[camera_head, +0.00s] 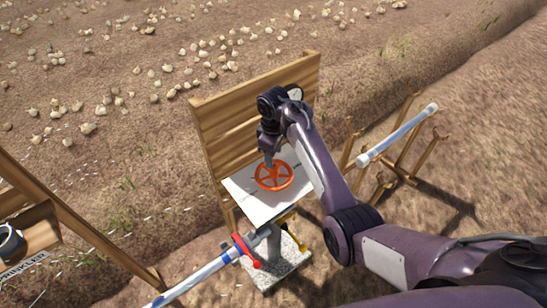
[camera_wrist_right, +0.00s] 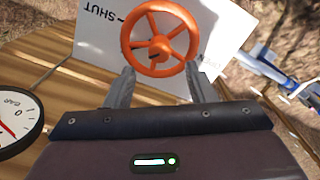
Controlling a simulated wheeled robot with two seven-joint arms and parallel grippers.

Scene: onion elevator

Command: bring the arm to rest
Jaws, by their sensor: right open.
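My right arm reaches in from the lower right in the head view. My right gripper (camera_head: 268,150) hangs just above and behind an orange handwheel (camera_head: 273,176). In the right wrist view the gripper (camera_wrist_right: 160,88) has its two fingers spread apart with nothing between them. The handwheel (camera_wrist_right: 160,38) shows just past the fingertips, in front of a white panel (camera_wrist_right: 110,35) that reads "SHUT". I cannot tell whether a finger touches the wheel. My left gripper does not show.
A wooden board (camera_head: 235,105) stands behind the wheel. A pipe with a red lever (camera_head: 246,251) is below it, on a concrete block (camera_head: 272,272). A pipe on a wooden rack (camera_head: 400,133) stands at right. A pressure gauge (camera_wrist_right: 15,125) shows in the wrist view. Onions lie across the field.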

